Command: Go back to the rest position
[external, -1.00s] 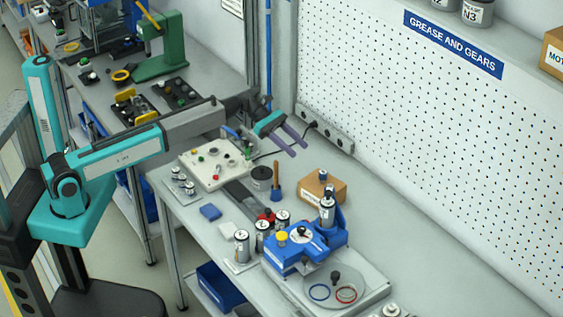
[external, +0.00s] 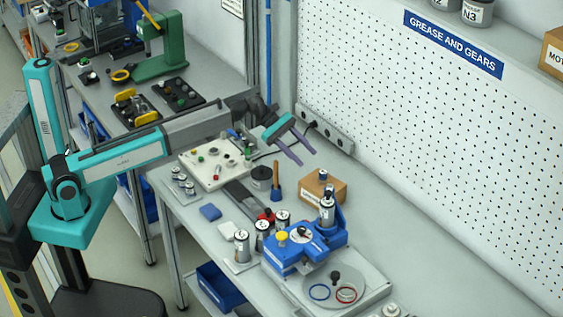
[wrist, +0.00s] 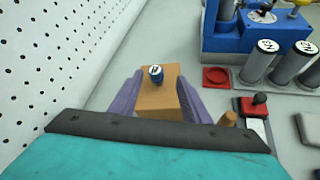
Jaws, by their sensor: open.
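My gripper (external: 303,153) is open, its two purple fingers spread and empty, above the back of the workbench near the pegboard. In the wrist view my gripper (wrist: 158,98) has its fingers on either side of a cardboard box (wrist: 160,100) in the picture. In the external view the box (external: 330,190) stands on the bench, lower and to the right of the fingers, apart from them. A small blue-banded cylinder (wrist: 156,74) sits on the box.
A blue fixture (external: 305,247) stands at the bench front, with several labelled cylinders beside it. A white panel (external: 210,175) with knobs lies under my arm. A power strip (external: 325,130) runs along the pegboard (external: 430,130) behind the gripper. A wooden-handled brush (external: 276,185) stands near the box.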

